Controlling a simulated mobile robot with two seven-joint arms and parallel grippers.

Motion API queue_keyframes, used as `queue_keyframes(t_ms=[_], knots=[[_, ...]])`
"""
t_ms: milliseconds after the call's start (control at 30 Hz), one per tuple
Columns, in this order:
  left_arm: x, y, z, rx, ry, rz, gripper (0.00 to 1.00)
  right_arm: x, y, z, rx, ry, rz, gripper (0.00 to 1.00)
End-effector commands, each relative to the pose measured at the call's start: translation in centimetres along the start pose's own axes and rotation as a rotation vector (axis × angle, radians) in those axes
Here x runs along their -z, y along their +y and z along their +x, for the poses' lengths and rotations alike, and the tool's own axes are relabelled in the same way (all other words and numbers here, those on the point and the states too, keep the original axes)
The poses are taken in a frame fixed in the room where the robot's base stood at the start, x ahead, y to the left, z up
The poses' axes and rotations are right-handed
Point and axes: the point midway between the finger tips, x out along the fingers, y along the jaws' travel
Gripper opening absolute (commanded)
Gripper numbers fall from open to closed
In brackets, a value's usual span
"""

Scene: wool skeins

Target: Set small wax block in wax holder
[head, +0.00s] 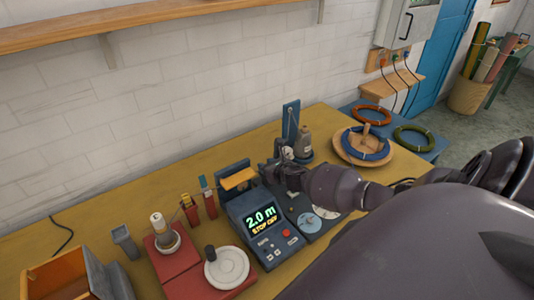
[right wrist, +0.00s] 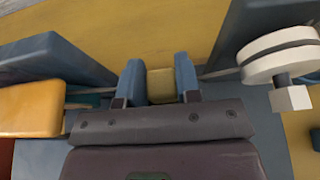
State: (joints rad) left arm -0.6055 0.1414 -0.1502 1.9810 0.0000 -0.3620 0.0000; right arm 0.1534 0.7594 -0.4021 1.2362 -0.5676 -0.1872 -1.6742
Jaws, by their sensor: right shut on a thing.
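My right gripper (head: 280,172) is above the bench, just right of the display machine. In the right wrist view its blue-grey fingers (right wrist: 160,88) are shut on a small yellowish block (right wrist: 161,86), which I take for the small wax block. The block sits between the two fingers; in the head view I cannot make it out. I cannot pick out the wax holder for certain; the blue upright stand (head: 291,120) is just behind the gripper. My left gripper is not in view.
The machine (head: 262,222) with a lit display carries an orange-yellow bar (head: 238,179), close left of the gripper. A white wheel (right wrist: 276,60) is close on the right. A wooden plate (head: 343,150) with a blue ring is farther right. Red bases and an orange box (head: 55,275) stand left.

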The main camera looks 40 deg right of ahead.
Motion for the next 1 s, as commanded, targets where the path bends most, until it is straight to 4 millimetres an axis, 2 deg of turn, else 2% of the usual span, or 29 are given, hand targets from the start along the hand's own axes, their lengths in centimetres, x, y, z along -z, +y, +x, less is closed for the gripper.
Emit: queue_keyframes(t_ms=[133, 167, 333, 733, 1000], knots=[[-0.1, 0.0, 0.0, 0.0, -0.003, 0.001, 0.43, -0.1, 0.0, 0.0, 0.0, 0.0, 0.0, 0.09], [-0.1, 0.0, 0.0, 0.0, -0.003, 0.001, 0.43, -0.1, 0.0, 0.0, 0.0, 0.0, 0.0, 0.36], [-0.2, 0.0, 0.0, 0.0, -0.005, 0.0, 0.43, -0.1, 0.0, 0.0, 0.0, 0.0, 0.0, 0.61], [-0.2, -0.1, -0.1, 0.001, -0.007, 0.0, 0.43, 0.0, 0.0, -0.6, 0.0, 0.001, 0.0, 0.61], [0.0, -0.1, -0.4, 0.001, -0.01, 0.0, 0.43, 0.0, -0.1, -4.2, 0.0, 0.001, -0.002, 0.61]])
